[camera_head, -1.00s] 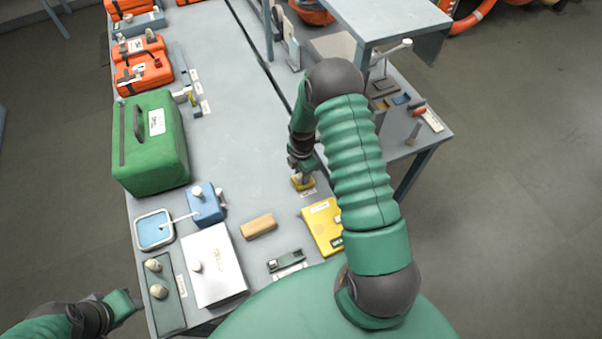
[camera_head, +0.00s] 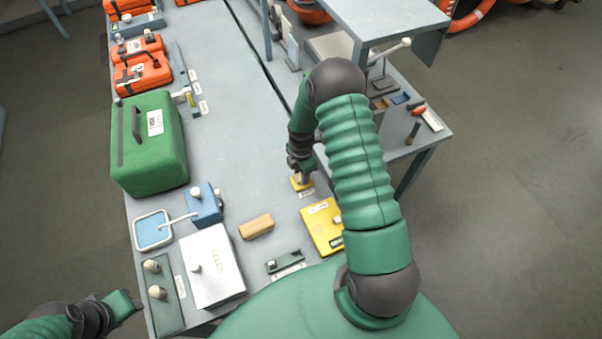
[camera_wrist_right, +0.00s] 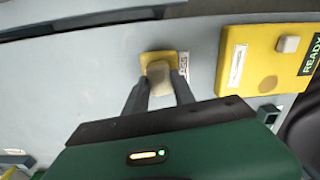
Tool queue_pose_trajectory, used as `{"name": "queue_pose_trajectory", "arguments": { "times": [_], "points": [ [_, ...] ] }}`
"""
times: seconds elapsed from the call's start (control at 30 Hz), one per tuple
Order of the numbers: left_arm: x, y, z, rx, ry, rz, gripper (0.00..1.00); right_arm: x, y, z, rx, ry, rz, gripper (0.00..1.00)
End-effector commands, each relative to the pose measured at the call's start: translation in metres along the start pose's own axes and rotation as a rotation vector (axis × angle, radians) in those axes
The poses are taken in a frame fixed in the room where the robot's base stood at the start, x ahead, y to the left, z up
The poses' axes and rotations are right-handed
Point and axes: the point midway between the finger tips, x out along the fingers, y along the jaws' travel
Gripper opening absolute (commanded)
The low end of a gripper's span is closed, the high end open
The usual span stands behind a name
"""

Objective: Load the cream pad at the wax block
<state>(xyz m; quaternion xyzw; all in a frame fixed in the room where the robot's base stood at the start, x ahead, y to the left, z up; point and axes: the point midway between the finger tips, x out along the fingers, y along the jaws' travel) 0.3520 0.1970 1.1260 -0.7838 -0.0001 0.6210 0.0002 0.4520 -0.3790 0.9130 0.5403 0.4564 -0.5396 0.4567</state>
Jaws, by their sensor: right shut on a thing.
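My right gripper (camera_head: 303,174) is over a small yellow holder (camera_head: 301,186) at the table's right side. In the right wrist view, its two fingers (camera_wrist_right: 160,84) are shut on a cream pad (camera_wrist_right: 160,76), which stands at the yellow holder (camera_wrist_right: 152,57). I cannot tell whether the pad is touching the holder or just above it. A tan block (camera_head: 256,227), which looks like the wax block, lies on the table nearer to me, left of the gripper. My left gripper (camera_head: 125,302) is low at the left, beside the table, with its jaws unclear.
A yellow box (camera_head: 322,226) marked READY in the wrist view lies right of the tan block. A white box (camera_head: 212,265), blue pump-like box (camera_head: 204,205), blue tray (camera_head: 153,231) and green case (camera_head: 149,145) stand at left. The table's middle (camera_head: 235,130) is clear.

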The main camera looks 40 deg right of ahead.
Motion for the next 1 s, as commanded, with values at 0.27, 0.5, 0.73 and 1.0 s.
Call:
{"name": "queue_pose_trajectory", "arguments": {
  "times": [0.27, 0.5, 0.73, 1.0],
  "points": [
    [-0.003, 0.000, -0.001, 0.000, 0.000, 0.000, 0.36, -0.003, -0.001, 0.001, 0.001, -0.001, -0.002, 0.00],
    [-0.021, 0.000, -0.005, 0.000, 0.000, 0.000, 0.36, -0.027, 0.000, 0.001, 0.002, -0.001, 0.001, 0.00],
    [-0.037, 0.000, -0.009, 0.000, 0.000, 0.000, 0.36, -0.049, -0.001, 0.001, 0.001, -0.001, 0.000, 0.00],
    [-0.054, 0.000, -0.013, 0.000, 0.000, 0.000, 0.36, -0.071, -0.001, 0.001, 0.001, -0.001, -0.001, 0.00]
  ]
}}
